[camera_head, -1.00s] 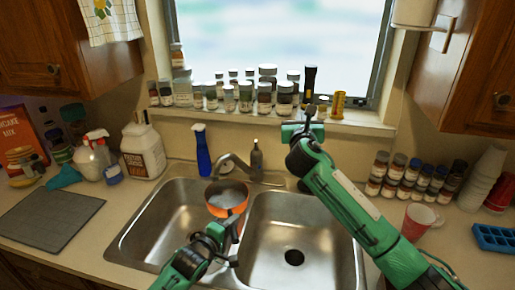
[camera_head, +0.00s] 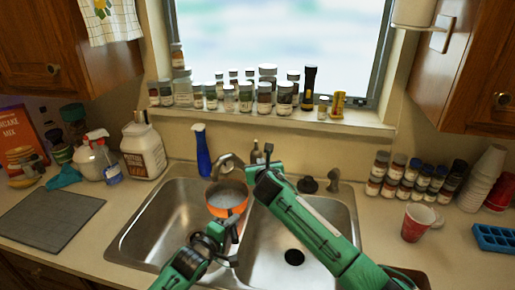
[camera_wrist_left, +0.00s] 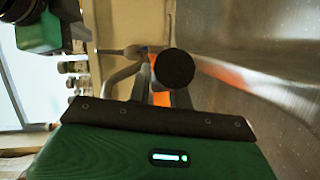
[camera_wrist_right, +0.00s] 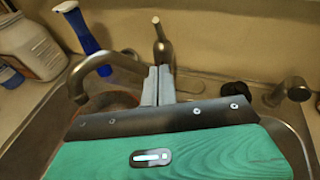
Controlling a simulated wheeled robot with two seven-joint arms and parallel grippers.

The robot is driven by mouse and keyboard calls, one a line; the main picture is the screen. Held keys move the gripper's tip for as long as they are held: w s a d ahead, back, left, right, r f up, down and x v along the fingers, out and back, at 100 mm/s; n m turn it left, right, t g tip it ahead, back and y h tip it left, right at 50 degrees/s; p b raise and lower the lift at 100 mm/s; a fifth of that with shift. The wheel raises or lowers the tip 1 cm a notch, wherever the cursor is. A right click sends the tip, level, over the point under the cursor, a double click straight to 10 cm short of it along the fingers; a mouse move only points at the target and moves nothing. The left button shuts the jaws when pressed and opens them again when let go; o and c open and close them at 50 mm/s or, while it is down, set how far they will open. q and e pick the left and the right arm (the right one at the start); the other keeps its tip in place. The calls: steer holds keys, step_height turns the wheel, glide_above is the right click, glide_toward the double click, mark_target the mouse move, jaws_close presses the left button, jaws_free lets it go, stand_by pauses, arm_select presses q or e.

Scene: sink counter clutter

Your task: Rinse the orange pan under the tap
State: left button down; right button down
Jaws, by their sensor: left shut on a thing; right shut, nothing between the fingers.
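The orange pan (camera_head: 227,196) is over the sink near the divider, below the spout end of the metal tap (camera_head: 226,162). Its inside looks grey; I see no clear stream of water. My left gripper (camera_head: 230,232) is shut on the pan at its near side; the pan's dark round handle end (camera_wrist_left: 174,68) shows in the left wrist view. My right gripper (camera_head: 265,160) is shut and empty, close to the tap's base. In the right wrist view its fingertips (camera_wrist_right: 158,85) stand beside the tap spout (camera_wrist_right: 95,66), with the pan's rim (camera_wrist_right: 112,98) partly hidden below.
A blue spray bottle (camera_head: 202,152) and a white jug (camera_head: 144,150) stand left of the tap. A black stopper (camera_head: 308,185) and a side sprayer (camera_head: 333,180) are to the right. The right basin (camera_head: 290,235) is empty.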

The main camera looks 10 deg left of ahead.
arm_select(q)
steer(key=shift+r, duration=0.1)
arm_select(e)
steer(key=shift+w+a+r, duration=0.1)
steer(key=shift+w+a, duration=0.35)
steer(key=shift+w, duration=1.05)
steer(key=shift+w+a+r, duration=0.1)
steer(key=shift+w+a, duration=0.4)
steer(key=shift+w, duration=0.95)
steer(key=shift+w+a, duration=0.45)
steer(key=shift+w, duration=1.05)
steer(key=shift+w+a+r, duration=0.15)
steer(key=shift+w+r, duration=0.85)
steer(key=shift+r, duration=0.05)
glide_toward(256, 143)
steer(key=s+d+r, duration=0.2)
steer(key=s+r, duration=0.1)
steer(key=s, duration=0.1)
steer(key=shift+s+r, duration=0.15)
steer(key=shift+s, duration=0.2)
steer(key=shift+d, duration=0.1)
